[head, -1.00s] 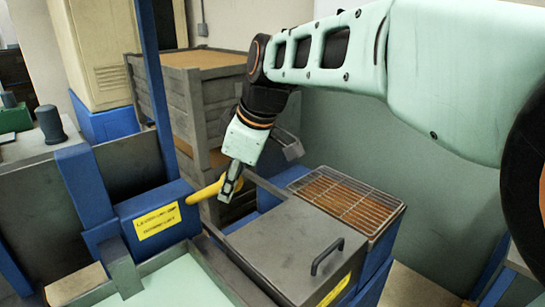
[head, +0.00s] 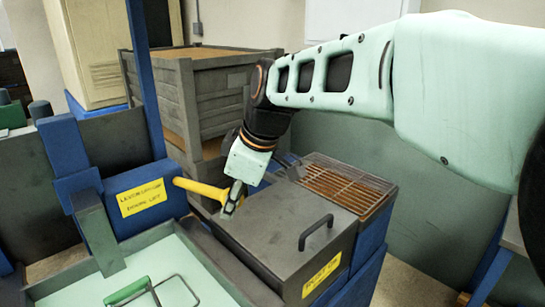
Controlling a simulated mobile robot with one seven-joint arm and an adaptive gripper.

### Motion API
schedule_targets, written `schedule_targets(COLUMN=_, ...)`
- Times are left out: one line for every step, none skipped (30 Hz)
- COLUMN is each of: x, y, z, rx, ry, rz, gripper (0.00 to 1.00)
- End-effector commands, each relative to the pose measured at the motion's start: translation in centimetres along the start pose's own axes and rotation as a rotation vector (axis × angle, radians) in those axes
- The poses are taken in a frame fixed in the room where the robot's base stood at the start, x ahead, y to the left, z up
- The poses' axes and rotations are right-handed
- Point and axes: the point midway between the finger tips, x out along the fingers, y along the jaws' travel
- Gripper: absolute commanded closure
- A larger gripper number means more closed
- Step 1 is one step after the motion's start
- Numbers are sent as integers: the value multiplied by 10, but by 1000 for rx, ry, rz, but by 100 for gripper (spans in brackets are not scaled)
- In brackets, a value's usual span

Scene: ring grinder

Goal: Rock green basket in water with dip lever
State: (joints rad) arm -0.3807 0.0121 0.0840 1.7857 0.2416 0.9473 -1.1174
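The yellow dip lever (head: 198,190) sticks out to the right from a blue housing (head: 148,205) with a yellow label, its outer end tilted slightly down. My gripper (head: 231,204) is at the lever's outer end, its fingers appearing closed around it. The fingers partly hide the lever tip. At the bottom edge, a green handle (head: 128,291) and a grey wire loop (head: 177,288), seemingly of the green basket, show over the pale green water (head: 185,262) in the tank. The rest of the basket is out of frame.
A grey lidded box (head: 285,225) with a black handle (head: 316,231) stands just right of and below my gripper. A wire grate (head: 345,188) lies behind it. Stacked grey crates (head: 222,95) stand behind the lever, and a blue post (head: 146,80) rises at the left.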

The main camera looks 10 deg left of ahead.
Motion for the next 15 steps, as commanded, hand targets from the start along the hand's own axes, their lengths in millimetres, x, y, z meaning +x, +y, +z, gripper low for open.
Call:
schedule_targets(x=0, y=-4, z=0, rx=-2, ry=-4, rz=-9, gripper=100)
schedule_targets(x=0, y=-4, z=0, rx=-2, ry=-4, rz=-9, gripper=100)
schedule_targets(x=0, y=-4, z=0, rx=-2, ry=-3, rz=-9, gripper=100)
schedule_targets(x=0, y=-4, z=0, rx=-2, ry=-3, rz=-9, gripper=100)
schedule_targets(x=0, y=-4, z=0, rx=-2, ry=-3, rz=-9, gripper=64)
schedule_targets(x=0, y=-4, z=0, rx=-2, ry=-3, rz=-8, gripper=59)
schedule_targets(x=0, y=-3, z=0, rx=-2, ry=-2, rz=-8, gripper=56)
schedule_targets(x=0, y=-3, z=0, rx=-2, ry=-2, rz=-7, gripper=53)
schedule_targets(x=-1, y=-3, z=0, rx=-2, ry=-1, rz=-6, gripper=49)
schedule_targets(x=-1, y=-2, z=0, rx=-2, ry=-1, rz=-6, gripper=49)
schedule_targets(x=-1, y=-2, z=0, rx=-2, ry=-1, rz=-5, gripper=49)
schedule_targets(x=-1, y=-2, z=-1, rx=-2, ry=-1, rz=-4, gripper=49)
schedule_targets(x=-1, y=-2, z=-1, rx=-1, ry=0, rz=-4, gripper=49)
schedule_targets(x=-1, y=-2, z=-1, rx=-1, ry=0, rz=-4, gripper=49)
schedule_targets(x=-1, y=-2, z=-1, rx=-1, ry=0, rz=-3, gripper=49)
